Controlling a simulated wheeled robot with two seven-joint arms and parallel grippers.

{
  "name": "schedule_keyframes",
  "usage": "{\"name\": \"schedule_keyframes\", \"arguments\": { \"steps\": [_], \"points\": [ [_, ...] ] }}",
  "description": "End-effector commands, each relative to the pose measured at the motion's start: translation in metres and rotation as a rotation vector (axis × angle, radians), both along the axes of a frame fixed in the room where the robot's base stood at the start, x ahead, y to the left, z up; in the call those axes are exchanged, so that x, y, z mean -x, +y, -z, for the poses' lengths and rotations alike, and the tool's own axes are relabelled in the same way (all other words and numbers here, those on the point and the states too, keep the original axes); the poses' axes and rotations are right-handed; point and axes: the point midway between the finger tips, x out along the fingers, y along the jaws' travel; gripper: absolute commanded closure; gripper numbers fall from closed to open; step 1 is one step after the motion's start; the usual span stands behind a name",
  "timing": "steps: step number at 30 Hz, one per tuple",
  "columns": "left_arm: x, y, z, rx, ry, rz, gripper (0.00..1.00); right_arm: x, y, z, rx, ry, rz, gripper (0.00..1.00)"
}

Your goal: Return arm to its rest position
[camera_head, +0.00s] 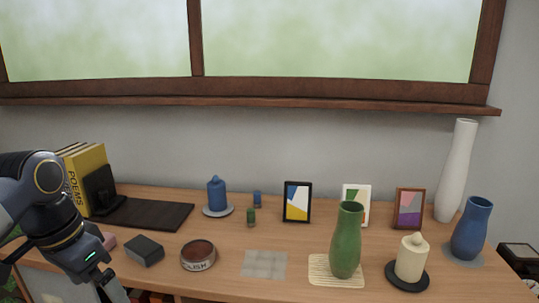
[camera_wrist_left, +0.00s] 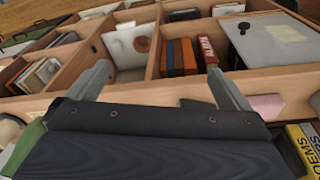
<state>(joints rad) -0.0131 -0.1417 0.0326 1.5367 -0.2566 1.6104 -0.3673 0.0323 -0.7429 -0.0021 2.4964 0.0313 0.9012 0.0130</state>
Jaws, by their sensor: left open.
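My left arm (camera_head: 45,215) comes in from the left in the head view, bent downward at the front left edge of the wooden table. My left gripper (camera_head: 112,292) is at the bottom edge of that view, partly cut off. In the left wrist view the two fingers of the left gripper (camera_wrist_left: 162,85) stand wide apart with nothing between them. Beyond them is a wooden shelf unit (camera_wrist_left: 140,85) with compartments holding books and other items. My right arm and gripper are not in view.
Near my left arm are yellow books (camera_head: 85,165), a black tray (camera_head: 150,213) and a dark box (camera_head: 145,250). A round tin (camera_head: 198,256), green vase (camera_head: 346,240), cream candle (camera_head: 411,258), blue vase (camera_head: 472,230) and tall white vase (camera_head: 456,172) stand farther right. A window sill (camera_head: 250,104) runs above.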

Motion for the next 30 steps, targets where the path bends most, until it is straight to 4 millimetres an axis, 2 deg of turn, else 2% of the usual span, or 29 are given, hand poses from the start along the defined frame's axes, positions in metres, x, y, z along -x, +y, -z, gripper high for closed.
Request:
{"name": "schedule_keyframes", "arguments": {
  "steps": [5, 12, 16, 21, 30],
  "points": [
    [0.033, -0.021, 0.035, 0.085, -0.075, -0.097, 0.0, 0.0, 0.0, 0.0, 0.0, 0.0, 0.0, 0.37],
    [0.089, -0.07, 0.112, 0.282, -0.194, -0.33, 0.0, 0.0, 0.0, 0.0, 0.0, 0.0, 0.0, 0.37],
    [0.106, -0.088, 0.142, 0.357, -0.228, -0.425, 0.0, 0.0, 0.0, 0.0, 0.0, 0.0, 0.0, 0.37],
    [0.114, -0.097, 0.157, 0.394, -0.244, -0.476, 0.0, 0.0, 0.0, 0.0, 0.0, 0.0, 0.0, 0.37],
    [0.114, -0.097, 0.158, 0.395, -0.243, -0.476, 0.0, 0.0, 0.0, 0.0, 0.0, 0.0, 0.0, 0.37]
  ]
}}
